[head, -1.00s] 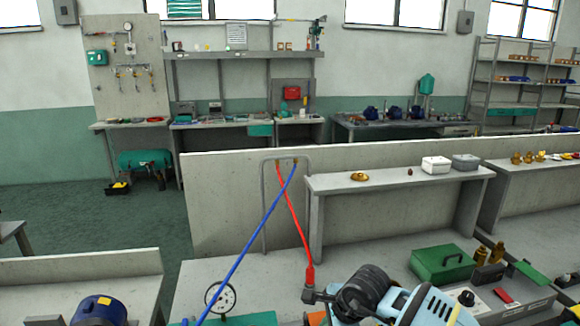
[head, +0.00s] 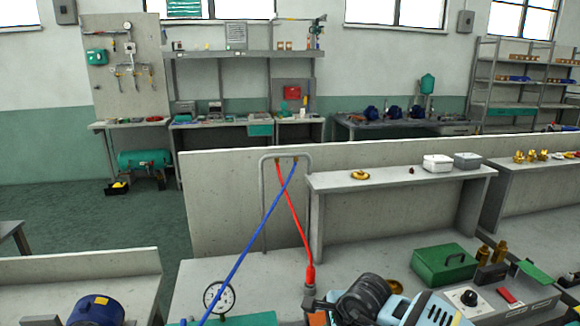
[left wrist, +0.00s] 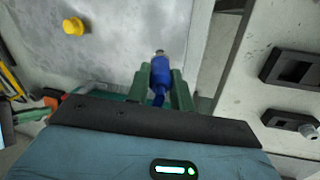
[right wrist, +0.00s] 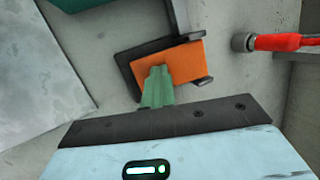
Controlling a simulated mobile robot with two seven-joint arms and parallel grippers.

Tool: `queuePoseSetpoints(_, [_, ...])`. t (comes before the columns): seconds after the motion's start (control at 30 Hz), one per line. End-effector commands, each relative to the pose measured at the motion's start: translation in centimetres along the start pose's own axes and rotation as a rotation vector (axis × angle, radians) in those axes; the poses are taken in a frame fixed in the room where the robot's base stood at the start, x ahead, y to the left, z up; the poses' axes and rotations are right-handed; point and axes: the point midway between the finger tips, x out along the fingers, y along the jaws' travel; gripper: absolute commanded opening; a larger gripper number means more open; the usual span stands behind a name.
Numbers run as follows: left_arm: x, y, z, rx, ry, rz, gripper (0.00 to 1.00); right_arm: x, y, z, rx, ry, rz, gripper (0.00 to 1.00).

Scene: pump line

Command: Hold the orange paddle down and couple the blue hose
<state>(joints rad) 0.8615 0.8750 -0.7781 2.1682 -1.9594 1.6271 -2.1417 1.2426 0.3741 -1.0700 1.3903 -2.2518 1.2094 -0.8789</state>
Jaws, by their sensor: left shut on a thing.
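The blue hose (head: 246,246) hangs from the metal hoop and runs down to the bottom edge in the head view. Its blue end fitting, with a metal tip, shows in the left wrist view (left wrist: 161,70). My left gripper (left wrist: 160,76) is shut on this fitting, the tip pointing away from the wrist. The orange paddle (right wrist: 182,62) lies in a dark bracket in the right wrist view; only a sliver (head: 317,319) shows in the head view. My right gripper (right wrist: 157,77) has its green fingers together, over the paddle's near edge. Actual contact is hard to tell.
The red hose (head: 295,220) ends in a metal fitting (right wrist: 242,42) beside the paddle. A green box (head: 443,264) and a grey control box (head: 495,302) stand right. A yellow knob (left wrist: 74,26) is left of the blue fitting.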

Motion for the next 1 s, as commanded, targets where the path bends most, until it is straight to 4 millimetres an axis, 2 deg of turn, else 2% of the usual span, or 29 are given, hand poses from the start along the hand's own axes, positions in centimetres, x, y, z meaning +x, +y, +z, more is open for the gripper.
queuePoseSetpoints(0.4, [0.0,0.0,0.0,0.000,0.001,0.000,0.03,0.2,0.3,-0.1,0.001,0.003,0.009,0.00])
queuePoseSetpoints(0.53, [-0.3,0.5,-0.8,-0.009,0.006,-0.003,0.03,0.3,0.4,-0.1,0.001,0.003,0.009,0.00])
queuePoseSetpoints(0.77, [-1.9,3.2,-5.1,-0.058,0.026,-0.036,0.03,0.3,0.4,-0.1,0.001,0.003,0.010,0.00])
queuePoseSetpoints(1.0, [-4.0,7.5,-10.8,-0.068,0.033,-0.098,0.03,0.3,0.4,-0.1,0.001,0.003,0.010,0.00])
